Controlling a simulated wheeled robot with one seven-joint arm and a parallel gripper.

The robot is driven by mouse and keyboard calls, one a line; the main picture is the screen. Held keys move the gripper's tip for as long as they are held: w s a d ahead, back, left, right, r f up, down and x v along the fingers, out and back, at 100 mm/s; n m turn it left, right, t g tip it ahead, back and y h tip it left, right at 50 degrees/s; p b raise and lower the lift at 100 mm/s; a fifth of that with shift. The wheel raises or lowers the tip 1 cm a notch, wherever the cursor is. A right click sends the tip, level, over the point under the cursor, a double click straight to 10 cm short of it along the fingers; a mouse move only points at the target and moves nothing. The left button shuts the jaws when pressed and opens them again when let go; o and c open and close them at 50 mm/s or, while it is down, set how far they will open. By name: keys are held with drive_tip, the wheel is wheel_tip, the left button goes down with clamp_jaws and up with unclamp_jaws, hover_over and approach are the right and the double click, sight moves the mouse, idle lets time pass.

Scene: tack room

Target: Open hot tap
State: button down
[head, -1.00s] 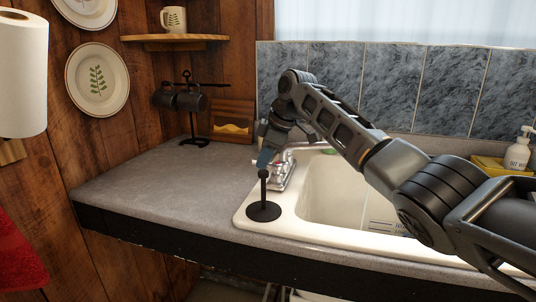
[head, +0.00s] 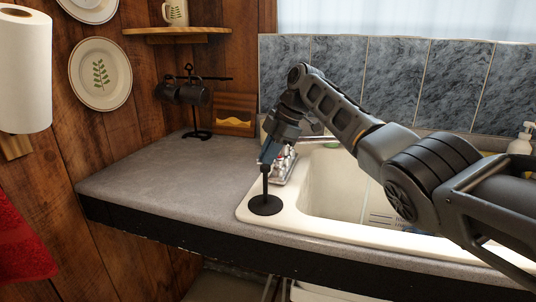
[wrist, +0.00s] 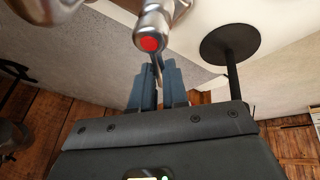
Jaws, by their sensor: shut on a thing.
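The hot tap (wrist: 150,43) has a chrome knob with a red dot and shows at the top of the wrist view. Its thin lever reaches down between the two blue-grey fingers of my gripper (wrist: 158,82), which are shut on it. In the head view, my gripper (head: 268,153) points down at the chrome faucet (head: 284,170) on the sink's left rim. The arm and gripper hide part of the faucet there, and the lever cannot be made out.
A black stand with a round base (head: 265,205) and upright rod is close beside my gripper on the sink's front left corner. The white sink basin (head: 335,190) lies to the right. The grey counter (head: 165,180) to the left is mostly clear, with a mug rack (head: 197,115) behind.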

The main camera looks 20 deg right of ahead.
idle(0.3)
drive_tip(key=c, duration=1.1)
unclamp_jaws()
drive_tip(key=shift+c, duration=0.2)
drive_tip(key=v, duration=0.7)
drive_tip(key=shift+d+r+b, duration=0.2)
drive_tip(key=shift+r+b, duration=0.15)
drive_tip(key=shift+b, duration=0.1)
